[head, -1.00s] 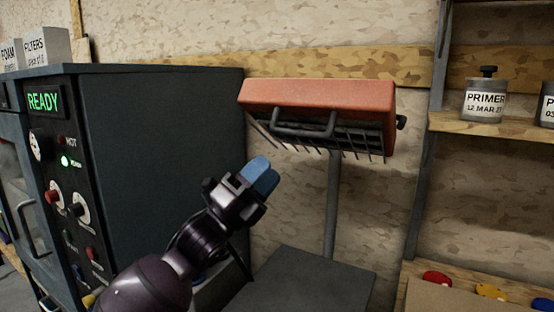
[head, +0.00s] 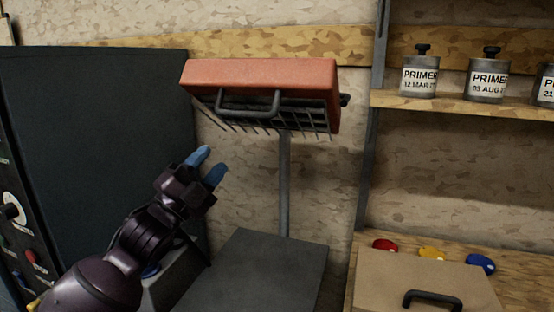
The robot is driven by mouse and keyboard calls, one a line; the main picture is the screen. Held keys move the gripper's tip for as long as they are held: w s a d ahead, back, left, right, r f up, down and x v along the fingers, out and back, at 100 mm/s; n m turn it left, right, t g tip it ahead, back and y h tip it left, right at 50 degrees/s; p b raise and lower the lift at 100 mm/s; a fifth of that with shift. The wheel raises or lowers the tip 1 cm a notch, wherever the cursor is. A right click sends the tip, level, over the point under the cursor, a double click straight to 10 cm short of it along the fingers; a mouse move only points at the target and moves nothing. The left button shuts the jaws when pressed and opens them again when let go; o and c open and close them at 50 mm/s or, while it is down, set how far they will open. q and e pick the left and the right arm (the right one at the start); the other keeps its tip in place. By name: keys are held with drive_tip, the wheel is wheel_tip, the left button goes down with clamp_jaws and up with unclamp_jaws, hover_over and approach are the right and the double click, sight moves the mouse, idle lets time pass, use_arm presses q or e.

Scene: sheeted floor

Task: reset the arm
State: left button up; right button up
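My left arm comes in from the lower left. Its gripper (head: 208,166) has two blue fingertips with a gap between them, and nothing shows in that gap. It is held in the air, below and to the left of the orange lamp-like head (head: 262,75), and apart from it in the picture. My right gripper is not in the head view.
The orange head has a dark handle and grille and stands on a grey post (head: 284,190) beside a dark flat top (head: 262,268). A dark cabinet (head: 100,130) stands left. Primer cans (head: 487,82) sit on a shelf. A brown box (head: 425,280) with a handle is lower right.

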use_arm(q)
drive_tip(key=s+a+f+n+g+y+p, duration=0.1)
drive_tip(key=s+a+f+n+y, duration=0.25)
drive_tip(key=f+n, duration=0.4)
drive_tip(key=s+a+f+n+g+y, duration=0.1)
drive_tip(key=s+a+f+n+y, duration=0.2)
drive_tip(key=f, duration=0.8)
drive_tip(key=s+a+f+n+g+y+p, duration=0.1)
drive_tip(key=s+a+f+n+y, duration=0.15)
drive_tip(key=f+n+y, duration=0.55)
drive_tip(key=s+a+f+n+g, duration=0.1)
drive_tip(key=s+a+f+g, duration=0.1)
drive_tip(key=s+f, duration=0.7)
drive_tip(key=s+a+f+n+g, duration=0.2)
drive_tip(key=s+f, duration=0.8)
drive_tip(key=s, duration=0.6)
drive_tip(key=shift+s+a+g+y+p, duration=0.2)
drive_tip(key=shift+a+g+y+p, duration=0.2)
drive_tip(key=shift+g, duration=0.2)
drive_tip(key=shift+n, duration=0.25)
drive_tip(key=shift+d, duration=0.1)
